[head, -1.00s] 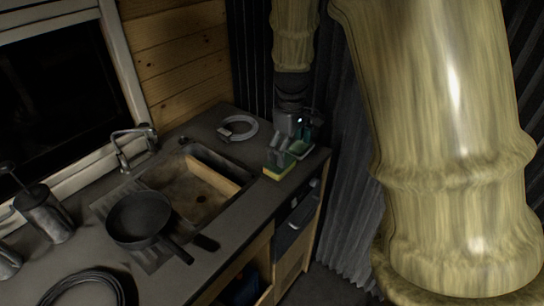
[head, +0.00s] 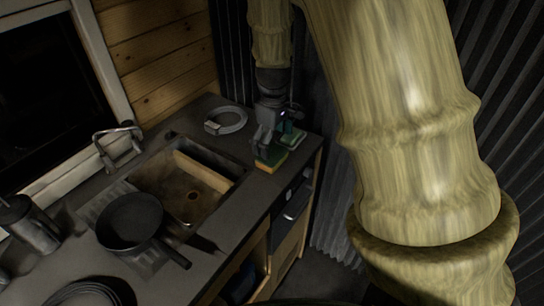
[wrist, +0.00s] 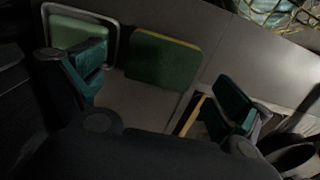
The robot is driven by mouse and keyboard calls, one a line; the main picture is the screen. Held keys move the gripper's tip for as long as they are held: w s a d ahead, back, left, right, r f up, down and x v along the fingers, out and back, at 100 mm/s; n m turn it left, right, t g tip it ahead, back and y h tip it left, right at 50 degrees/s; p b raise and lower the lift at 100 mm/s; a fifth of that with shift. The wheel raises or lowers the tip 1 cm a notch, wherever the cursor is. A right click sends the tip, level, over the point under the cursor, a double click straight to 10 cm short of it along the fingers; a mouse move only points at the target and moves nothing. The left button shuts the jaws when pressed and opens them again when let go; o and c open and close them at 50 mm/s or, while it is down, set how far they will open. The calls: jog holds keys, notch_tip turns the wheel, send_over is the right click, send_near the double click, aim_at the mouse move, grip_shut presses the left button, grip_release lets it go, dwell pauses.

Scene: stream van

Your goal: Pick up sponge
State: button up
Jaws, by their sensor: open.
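The sponge (head: 273,160), dark green on top with a yellow layer beneath, lies flat on the grey counter right of the sink. In the wrist view the sponge (wrist: 163,62) sits at the upper middle, beyond and between the two fingers. My gripper (head: 266,141) is over the counter, its fingers close to the sponge and hiding part of it. In the wrist view my gripper (wrist: 160,85) is open with teal pads spread wide and nothing between them. I cannot tell the exact height gap to the sponge.
A pale-rimmed tray with a green item (wrist: 82,30) lies close beside the sponge. A frying pan (head: 131,221) and a metal jug (head: 31,222) are left. The counter's front edge is close to the sponge.

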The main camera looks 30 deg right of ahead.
aim_at(272, 154)
jog(key=shift+a+f+p, duration=0.15)
jog(key=shift+f+p, duration=0.55)
jog(key=shift+f, duration=1.8)
jog(key=shift+c, duration=0.4)
jog(key=c, duration=0.5)
jog(key=shift+r, duration=0.1)
jog(key=shift+r+b, duration=0.4)
jog(key=shift+r, duration=0.35)
notch_tip(272, 154, up, 2)
jog(key=shift+b, duration=0.35)
jog(key=s+a+b, duration=0.1)
jog(key=s+a, duration=0.3)
jog(key=s, duration=0.3)
jog(key=s+a+r+b, duration=0.1)
jog(key=s+a+b, duration=0.1)
jog(key=s, duration=0.5)
jog(key=shift+a+r, duration=0.2)
jog(key=shift+a, duration=0.65)
jog(key=shift+c, duration=0.3)
